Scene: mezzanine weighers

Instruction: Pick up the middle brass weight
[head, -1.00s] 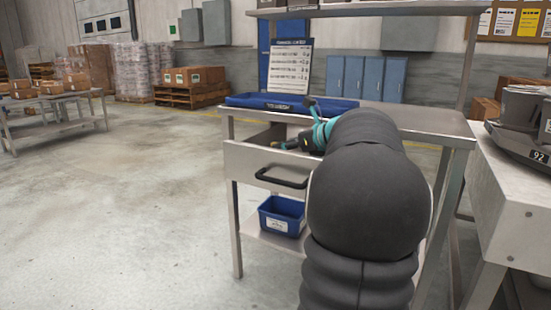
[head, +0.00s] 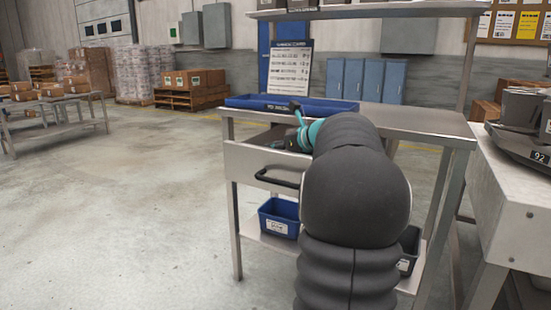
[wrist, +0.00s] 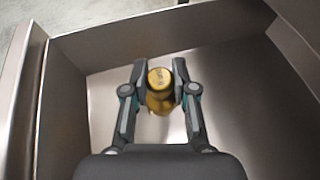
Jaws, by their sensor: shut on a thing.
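A brass weight (wrist: 160,80) with a round, marked top stands between the two fingers of my gripper (wrist: 160,65) in the wrist view. The fingers close on it from left and right, inside the open metal drawer (wrist: 235,90). The lower part of the weight is partly hidden. I cannot tell from this which place in the row the held weight has.
The drawer is pulled out under a metal bench (head: 430,122), its walls close around my gripper. A blue tray (head: 245,101) and a white sign (head: 290,65) stand on the bench. A blue bin (head: 279,217) sits on the shelf below. Open floor lies left.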

